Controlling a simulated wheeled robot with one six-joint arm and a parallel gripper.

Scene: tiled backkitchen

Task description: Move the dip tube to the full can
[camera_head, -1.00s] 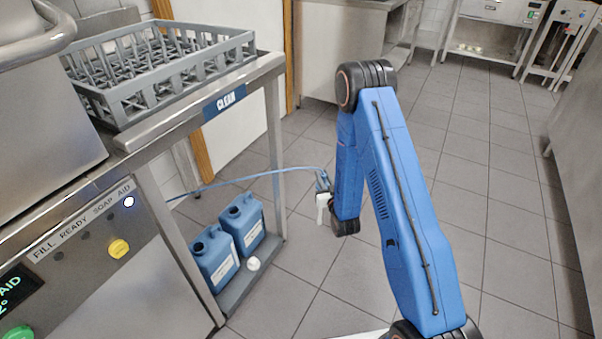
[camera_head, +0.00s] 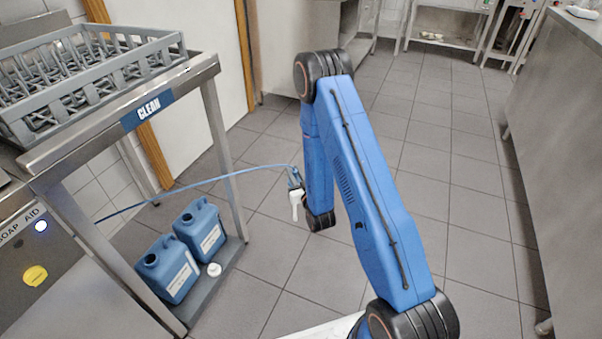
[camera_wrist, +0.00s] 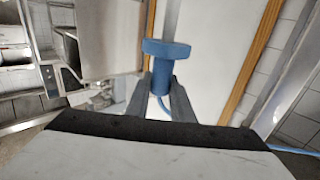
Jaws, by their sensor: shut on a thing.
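The dip tube's blue head (camera_wrist: 166,50) stands between the dark fingers of my gripper (camera_wrist: 165,88) in the wrist view, and the fingers are shut on it. In the head view my gripper (camera_head: 296,182) is in the air, to the right of the cans and apart from them. Two blue cans, a nearer one (camera_head: 168,270) and a farther one (camera_head: 200,231), stand upright on a low shelf with open necks. Their levels cannot be told.
A white cap (camera_head: 214,270) lies on the low shelf (camera_head: 206,290) beside the cans. A steel counter (camera_head: 550,130) lines the right. The tiled floor between is clear.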

